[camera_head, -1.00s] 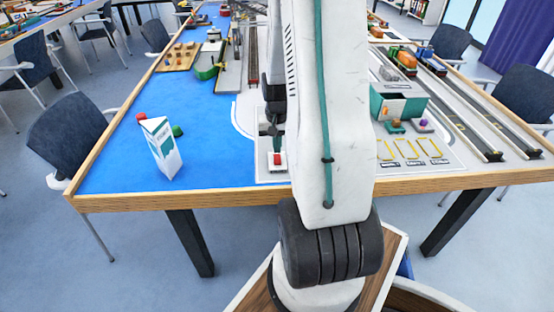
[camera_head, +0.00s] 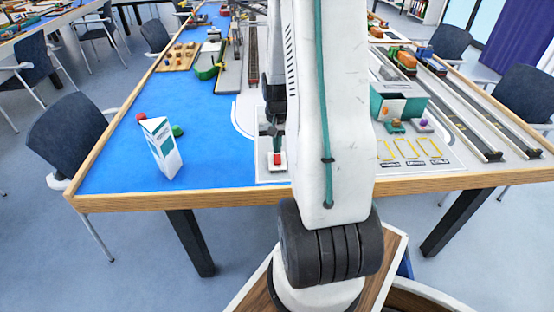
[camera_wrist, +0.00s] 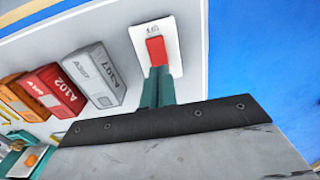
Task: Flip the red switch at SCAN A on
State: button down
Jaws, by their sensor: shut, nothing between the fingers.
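The red switch (camera_wrist: 156,50) sits on a white plate (camera_wrist: 170,36) with small dark marks in the wrist view. In the head view the red switch (camera_head: 277,159) stands near the table's front edge, just left of my arm. My gripper (camera_wrist: 158,72) is shut and empty, its teal fingers together right at the lower end of the red switch in the wrist view. In the head view my gripper (camera_head: 274,135) is just above and behind the switch. I cannot tell whether the fingertips touch it. The switch's lettering is too small to read.
Containers lie left of the switch in the wrist view: a grey one (camera_wrist: 95,75), a red one (camera_wrist: 58,88) and an orange one. A white-and-teal folded card (camera_head: 162,148) stands on the blue table area. My arm hides the table's middle.

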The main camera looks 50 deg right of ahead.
aim_at(277, 155)
jog(key=shift+f, duration=0.95)
dwell(0.6)
jog(key=shift+r, duration=3.55)
jog(key=s+a+r+n, duration=0.3)
jog(key=a+r, duration=0.4)
jog(key=a, duration=0.3)
jog(key=s+a+r+n+t, duration=0.1)
jog(key=s+a+r+n, duration=0.2)
jog(key=a, duration=0.7)
jog(key=s+a+r+n, duration=0.4)
jog(key=s+a+r, duration=0.2)
jog(key=a+r, duration=0.4)
jog(key=shift+s+a+r, duration=0.2)
jog(key=shift+s+r, duration=0.1)
jog(key=shift+r, duration=0.25)
